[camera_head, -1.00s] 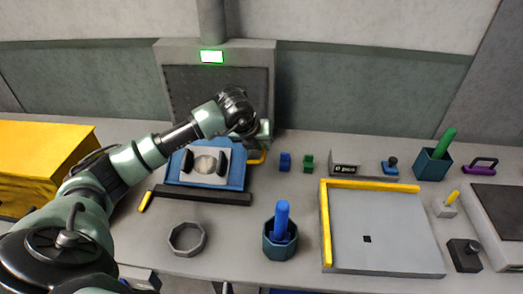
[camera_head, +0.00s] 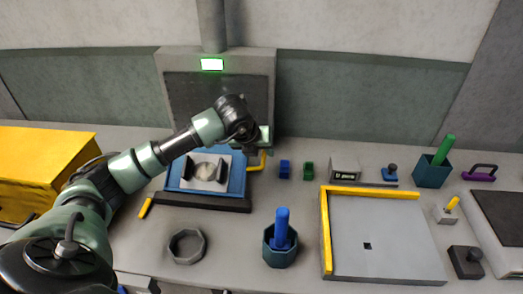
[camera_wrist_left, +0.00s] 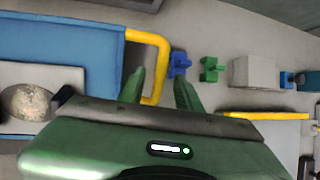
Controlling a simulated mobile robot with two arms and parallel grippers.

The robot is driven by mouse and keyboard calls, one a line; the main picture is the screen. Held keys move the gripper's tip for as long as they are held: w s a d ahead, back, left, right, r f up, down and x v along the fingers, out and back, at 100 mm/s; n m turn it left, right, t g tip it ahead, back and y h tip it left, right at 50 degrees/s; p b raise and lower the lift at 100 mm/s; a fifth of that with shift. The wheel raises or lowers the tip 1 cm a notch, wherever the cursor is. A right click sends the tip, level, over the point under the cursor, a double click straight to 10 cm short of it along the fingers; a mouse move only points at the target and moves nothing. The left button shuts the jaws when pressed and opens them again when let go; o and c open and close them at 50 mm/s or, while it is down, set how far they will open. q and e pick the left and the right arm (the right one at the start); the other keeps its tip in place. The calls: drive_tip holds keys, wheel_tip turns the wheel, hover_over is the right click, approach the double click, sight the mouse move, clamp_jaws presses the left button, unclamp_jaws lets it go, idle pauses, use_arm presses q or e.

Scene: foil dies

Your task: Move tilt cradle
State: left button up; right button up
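The tilt cradle appears to be the blue tray (camera_head: 236,178) at the left back of the bench. It holds a light plate with a round disc between dark blocks, and a yellow handle (camera_head: 258,163) sticks out on its right. My left gripper (camera_wrist_left: 160,90) is open at this handle. In the left wrist view the yellow handle (camera_wrist_left: 164,50) reaches between the two green fingers, nearer the left one, and no closed grip shows. In the head view the fingertips are hidden behind my wrist. My right gripper is not in view.
A dark bar (camera_head: 205,202) lies along the cradle's front. A grey ring (camera_head: 187,246) and a pot with a blue handle (camera_head: 281,240) stand in front. Small blue (camera_head: 285,170) and green (camera_head: 308,171) blocks sit to its right. A yellow-edged plate (camera_head: 395,250) lies further right.

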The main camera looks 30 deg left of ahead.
use_arm(q)
drive_tip(key=b+v, duration=0.1)
drive_tip(key=v, duration=0.7)
drive_tip(key=shift+b, duration=0.4)
